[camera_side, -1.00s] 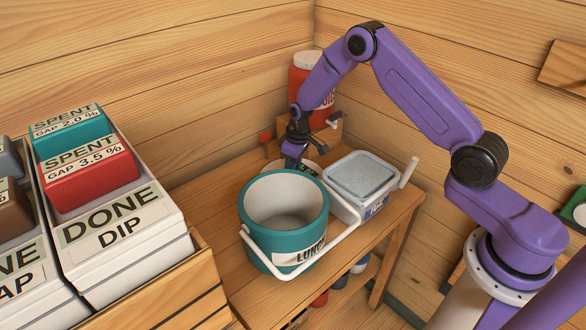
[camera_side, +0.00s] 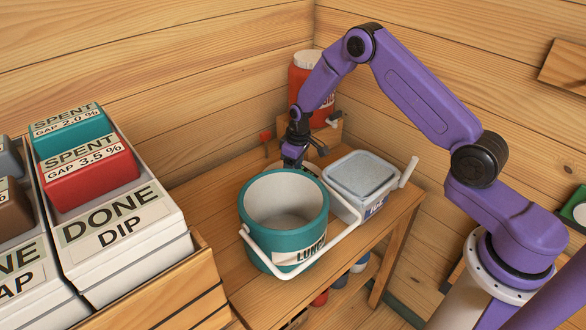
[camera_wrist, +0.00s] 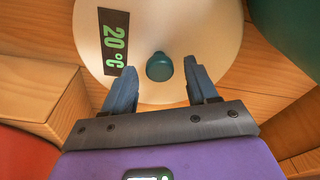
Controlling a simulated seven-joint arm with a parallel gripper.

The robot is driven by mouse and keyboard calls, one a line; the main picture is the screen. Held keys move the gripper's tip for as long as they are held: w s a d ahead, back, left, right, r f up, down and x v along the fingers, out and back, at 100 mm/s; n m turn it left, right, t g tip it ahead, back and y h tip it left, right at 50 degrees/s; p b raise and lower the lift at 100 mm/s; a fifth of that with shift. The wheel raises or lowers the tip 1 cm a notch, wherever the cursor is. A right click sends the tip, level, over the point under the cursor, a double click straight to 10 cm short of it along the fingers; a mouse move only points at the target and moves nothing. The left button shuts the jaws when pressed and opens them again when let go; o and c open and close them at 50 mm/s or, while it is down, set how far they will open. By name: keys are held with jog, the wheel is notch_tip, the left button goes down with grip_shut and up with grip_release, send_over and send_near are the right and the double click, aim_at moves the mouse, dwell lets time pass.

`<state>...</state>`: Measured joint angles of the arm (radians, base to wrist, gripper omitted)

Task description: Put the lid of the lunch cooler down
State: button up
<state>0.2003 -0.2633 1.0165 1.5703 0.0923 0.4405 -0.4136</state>
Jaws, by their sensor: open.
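The lunch cooler (camera_side: 262,222) is a teal tub with a cream inside, open at the top, with its white handle (camera_side: 330,250) swung down to the front right. A cream round lid (camera_wrist: 210,30) with a teal knob (camera_wrist: 160,67) and a "20 °C" strip fills the upper wrist view. In the side view it is mostly hidden behind the cooler and my gripper. My gripper (camera_wrist: 160,75) is open, pointing down behind the cooler, its fingers on either side of the knob.
A white ice box (camera_side: 362,176) with a grey-blue top stands right of the cooler. A red jug (camera_side: 303,75) is in the back corner, with a wooden block beside the lid (camera_wrist: 40,85). The wooden bench (camera_side: 215,195) has bare room left of the cooler. Labelled bins (camera_side: 130,240) stand further left.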

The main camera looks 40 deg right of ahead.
notch_tip(320, 180, up, 12)
jog(key=s, duration=0.1)
jog(key=shift+s+d, duration=0.2)
jog(key=shift+s, duration=0.05)
jog(key=s+a+r+n, duration=0.2)
jog(key=s+a+r, duration=0.25)
jog(key=s, duration=0.35)
jog(key=s+a+r+n, duration=0.2)
jog(key=s+a+r, duration=0.25)
jog(key=s, duration=0.45)
jog(key=s+r+n+g, duration=0.1)
jog(key=s, duration=1.1)
jog(key=shift+a+r+n, duration=0.15)
jog(key=shift+r+n, duration=0.25)
jog(key=shift+o, duration=0.2)
jog(key=s+d+n, duration=0.2)
jog(key=s+d, duration=0.2)
jog(key=s, duration=0.7)
jog(key=shift+d+r, duration=0.2)
jog(key=shift+d, duration=0.05)
jog(key=shift+r, duration=0.1)
